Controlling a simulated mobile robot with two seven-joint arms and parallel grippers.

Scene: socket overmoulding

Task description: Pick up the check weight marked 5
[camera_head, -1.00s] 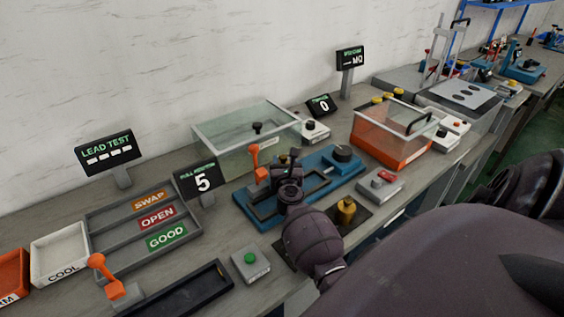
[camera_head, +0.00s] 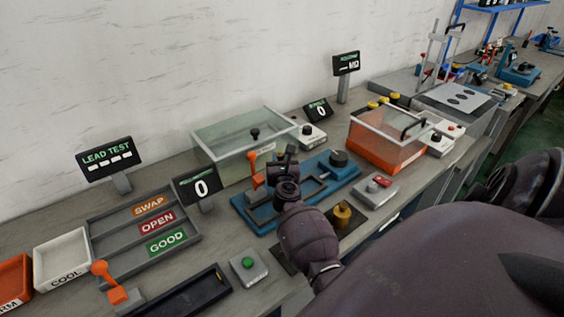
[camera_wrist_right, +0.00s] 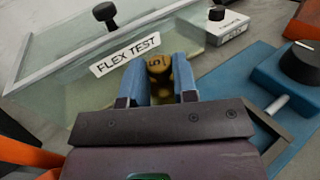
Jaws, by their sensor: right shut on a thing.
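The check weight marked 5 (camera_wrist_right: 158,68) is a brass-coloured cylinder between the blue fingers of my right gripper (camera_wrist_right: 160,84) in the right wrist view. A second brass weight (camera_head: 342,213) stands on a dark pad to the right of my forearm. My left gripper does not show.
The clear "FLEX TEST" box (camera_head: 232,146) is behind the gripper. An orange lever (camera_head: 257,172) stands close on its left. An orange clear-lidded box (camera_head: 384,146) and a grey red-button box (camera_head: 376,192) are to the right. The sorting tray (camera_head: 120,260) is left.

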